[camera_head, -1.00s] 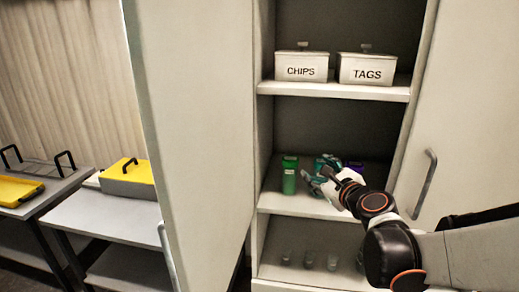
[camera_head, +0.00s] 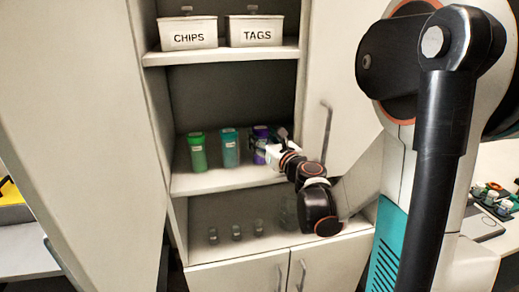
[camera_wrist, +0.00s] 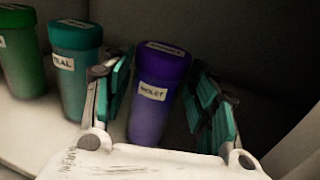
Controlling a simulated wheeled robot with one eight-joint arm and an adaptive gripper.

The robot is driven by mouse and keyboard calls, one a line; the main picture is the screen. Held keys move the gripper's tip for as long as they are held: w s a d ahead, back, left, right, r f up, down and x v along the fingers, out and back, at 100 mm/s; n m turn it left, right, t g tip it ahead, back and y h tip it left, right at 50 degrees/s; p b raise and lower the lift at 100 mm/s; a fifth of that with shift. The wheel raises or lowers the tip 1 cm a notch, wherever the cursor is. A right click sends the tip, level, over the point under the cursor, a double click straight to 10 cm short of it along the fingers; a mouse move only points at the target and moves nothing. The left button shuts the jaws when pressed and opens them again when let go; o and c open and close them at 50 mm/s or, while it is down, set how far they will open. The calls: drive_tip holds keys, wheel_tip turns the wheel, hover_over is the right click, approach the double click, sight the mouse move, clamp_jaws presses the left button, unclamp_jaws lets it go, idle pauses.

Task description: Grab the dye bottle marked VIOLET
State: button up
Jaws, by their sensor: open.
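The violet dye bottle (camera_wrist: 155,95), a purple cylinder with a white label reading VIOLET, stands on the middle cabinet shelf. In the head view the violet bottle (camera_head: 260,140) is partly hidden by my gripper (camera_head: 271,147). In the wrist view my gripper (camera_wrist: 166,100) is open, with one teal-padded finger on each side of the violet bottle. A gap shows between the bottle and the right finger; the left finger is close to it, and I cannot tell whether it touches.
A teal bottle (camera_head: 230,149) stands just left of the violet one, close to my left finger. A green bottle (camera_head: 197,152) stands further left. White boxes CHIPS (camera_head: 188,34) and TAGS (camera_head: 255,31) sit above. Small glass jars (camera_head: 236,232) stand below. A cabinet door (camera_head: 345,80) is at right.

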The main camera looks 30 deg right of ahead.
drive_tip(key=shift+w+d+b, duration=0.1)
drive_tip(key=shift+w+b, duration=0.2)
drive_tip(key=shift+w, duration=2.8)
drive_tip(key=c, duration=1.2)
clamp_jaws()
